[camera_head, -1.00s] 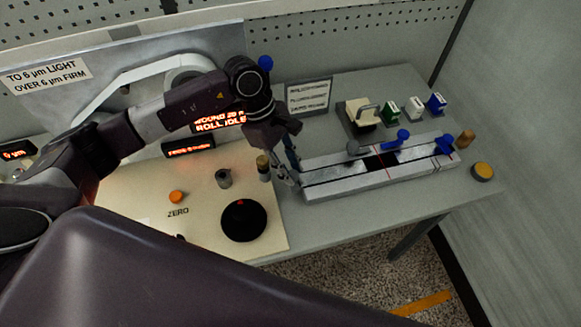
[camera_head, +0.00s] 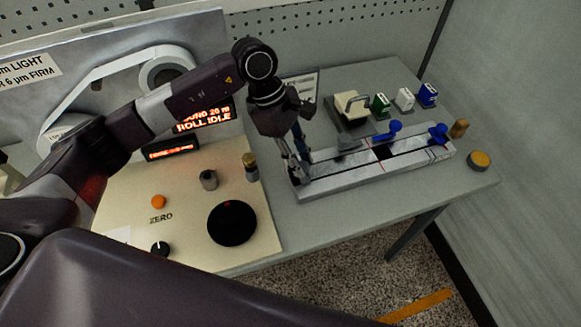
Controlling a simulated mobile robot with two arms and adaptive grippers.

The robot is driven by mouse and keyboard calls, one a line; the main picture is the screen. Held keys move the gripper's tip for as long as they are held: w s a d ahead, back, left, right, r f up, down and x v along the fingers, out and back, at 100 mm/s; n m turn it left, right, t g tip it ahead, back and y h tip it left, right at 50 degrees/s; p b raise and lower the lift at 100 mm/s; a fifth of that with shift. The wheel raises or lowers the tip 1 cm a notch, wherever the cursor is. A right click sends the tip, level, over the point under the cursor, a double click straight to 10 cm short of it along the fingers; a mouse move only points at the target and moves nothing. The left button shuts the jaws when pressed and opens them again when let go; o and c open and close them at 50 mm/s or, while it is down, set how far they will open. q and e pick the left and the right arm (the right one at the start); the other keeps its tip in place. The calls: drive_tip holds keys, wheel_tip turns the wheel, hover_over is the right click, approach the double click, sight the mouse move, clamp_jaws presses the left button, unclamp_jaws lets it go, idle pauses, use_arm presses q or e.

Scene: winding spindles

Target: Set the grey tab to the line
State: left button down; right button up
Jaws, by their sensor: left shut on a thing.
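The track (camera_head: 385,172) is a pale rail with a dark channel, lying on the grey bench. My left gripper (camera_head: 301,172) points down at the track's left end. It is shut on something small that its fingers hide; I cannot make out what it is. My right gripper is not in view.
A cream panel (camera_head: 185,225) with a black disc (camera_head: 232,223) lies left. A yellow-topped button (camera_head: 480,160) sits right.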

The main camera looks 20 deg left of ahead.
use_arm(q)
drive_tip(key=shift+r, duration=0.1)
drive_tip(key=shift+d, duration=0.1)
drive_tip(key=c, duration=1.7)
unclamp_jaws()
drive_tip(key=shift+w+d, duration=0.15)
drive_tip(key=shift+o, duration=0.2)
drive_tip(key=shift+r, duration=0.1)
drive_tip(key=v, duration=1.1)
drive_tip(key=shift+a+r, duration=0.25)
drive_tip(key=shift+r, duration=0.05)
